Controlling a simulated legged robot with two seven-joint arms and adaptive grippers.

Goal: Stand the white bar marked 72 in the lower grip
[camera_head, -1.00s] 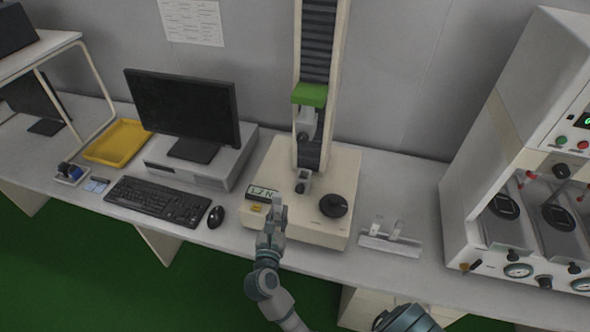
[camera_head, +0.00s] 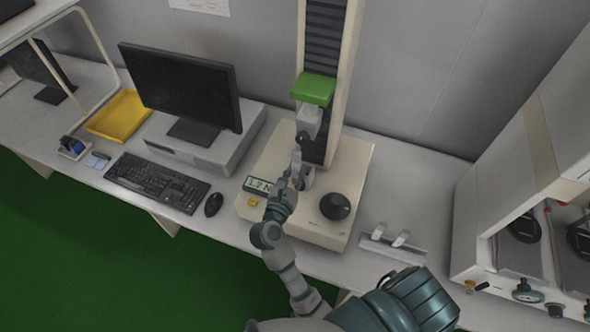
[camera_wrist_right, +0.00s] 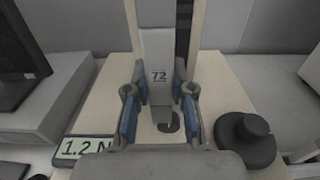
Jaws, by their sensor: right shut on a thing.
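The white bar marked 72 (camera_wrist_right: 159,90) stands upright between the blue-padded fingers of my right gripper (camera_wrist_right: 159,112) in the right wrist view. My right gripper (camera_head: 294,178) is shut on it, over the testing machine's base (camera_head: 290,218) in the head view. The lower grip (camera_head: 307,177) is a small grey block just beside the fingers. I cannot tell whether the bar's lower end is inside it. The upper grip (camera_head: 309,122) hangs above, under the green crosshead (camera_head: 313,89). My left gripper is not in view.
A black knob (camera_head: 335,206) and a 1.2 N display (camera_head: 258,185) are on the base. A rack (camera_head: 392,247) with white bars stands to the right. A mouse (camera_head: 214,203), keyboard (camera_head: 158,182) and monitor (camera_head: 182,88) are to the left.

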